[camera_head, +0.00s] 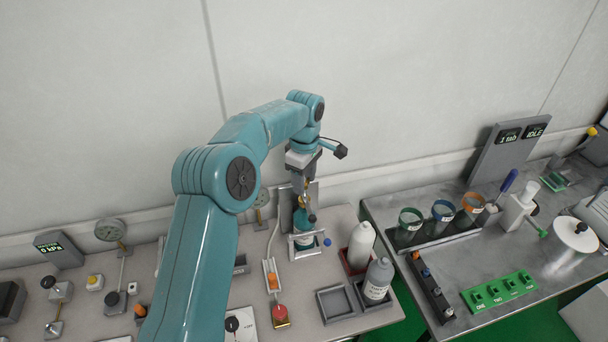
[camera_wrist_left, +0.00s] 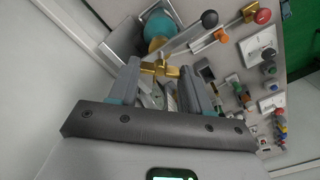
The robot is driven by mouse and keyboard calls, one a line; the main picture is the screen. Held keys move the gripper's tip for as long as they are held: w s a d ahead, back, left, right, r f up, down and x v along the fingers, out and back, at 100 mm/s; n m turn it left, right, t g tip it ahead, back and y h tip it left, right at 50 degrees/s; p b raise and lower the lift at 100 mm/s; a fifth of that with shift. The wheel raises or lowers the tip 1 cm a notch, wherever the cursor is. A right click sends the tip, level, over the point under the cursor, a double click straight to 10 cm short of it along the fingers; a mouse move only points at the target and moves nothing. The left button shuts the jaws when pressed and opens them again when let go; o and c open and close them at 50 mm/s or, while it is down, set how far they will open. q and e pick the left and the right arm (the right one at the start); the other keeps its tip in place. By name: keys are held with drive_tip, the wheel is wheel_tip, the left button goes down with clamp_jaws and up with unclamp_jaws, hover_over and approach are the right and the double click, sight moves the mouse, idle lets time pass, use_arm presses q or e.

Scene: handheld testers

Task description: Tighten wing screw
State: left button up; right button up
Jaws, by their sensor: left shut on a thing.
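My left gripper (camera_head: 304,184) points down above the stand at the back of the left bench. In the left wrist view the two fingers of my left gripper (camera_wrist_left: 162,78) stand either side of the brass wing screw (camera_wrist_left: 160,68), shut on it. The fingers partly hide the screw, and in the head view it is too small to make out well. Below the gripper, a teal bottle-like body (camera_head: 304,222) stands upright in the grey stand (camera_head: 286,208); its teal round top also shows in the wrist view (camera_wrist_left: 157,27). My right gripper is in neither view.
A white bottle (camera_head: 361,245) and a grey bottle (camera_head: 378,279) stand in trays right of the stand, beside an empty square tray (camera_head: 335,304). A slide with an orange knob and a red knob (camera_head: 280,312) lies in front. A gap separates the right bench (camera_head: 420,318).

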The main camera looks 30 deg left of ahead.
use_arm(q)
drive_tip(key=m+p, duration=0.1)
drive_tip(key=m, duration=0.3)
drive_tip(key=shift+d+m, duration=0.1)
drive_tip(key=shift+m, duration=0.2)
drive_tip(key=m+p, duration=0.1)
drive_tip(key=m, duration=0.3)
drive_tip(key=shift+m, duration=0.3)
drive_tip(key=m, duration=0.4)
drive_tip(key=shift+m, duration=0.3)
drive_tip(key=m+p, duration=0.1)
drive_tip(key=m, duration=0.8)
drive_tip(key=shift+m, duration=0.4)
drive_tip(key=m, duration=0.4)
drive_tip(key=shift+m, duration=0.3)
drive_tip(key=m, duration=0.4)
drive_tip(key=shift+m, duration=2.6)
